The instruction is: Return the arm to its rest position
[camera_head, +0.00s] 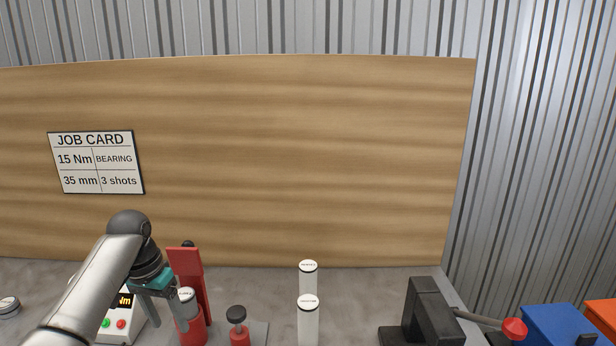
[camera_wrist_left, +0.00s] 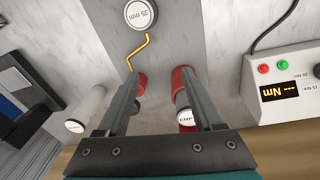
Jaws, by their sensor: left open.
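My left gripper (camera_head: 163,312) hangs from my left arm over the left part of the bench, its fingers pointing down. In the left wrist view the gripper (camera_wrist_left: 158,82) is open, its two fingers apart, with grey surface showing between them. A red cylinder with a white labelled cap (camera_head: 188,318) is close beside the fingers in the head view. In the wrist view the red cylinder (camera_wrist_left: 181,82) is partly hidden behind the right finger. Whether a finger touches it I cannot tell. My right gripper is not in view.
A white control box (camera_head: 122,325) with buttons stands left of the gripper. A red upright bracket (camera_head: 186,262), a black-capped red piece (camera_head: 238,326) and two white cylinders (camera_head: 308,318) stand nearby. A black vise-like block (camera_head: 430,312) and blue bin (camera_head: 556,325) are right. A job card (camera_head: 97,162) hangs behind.

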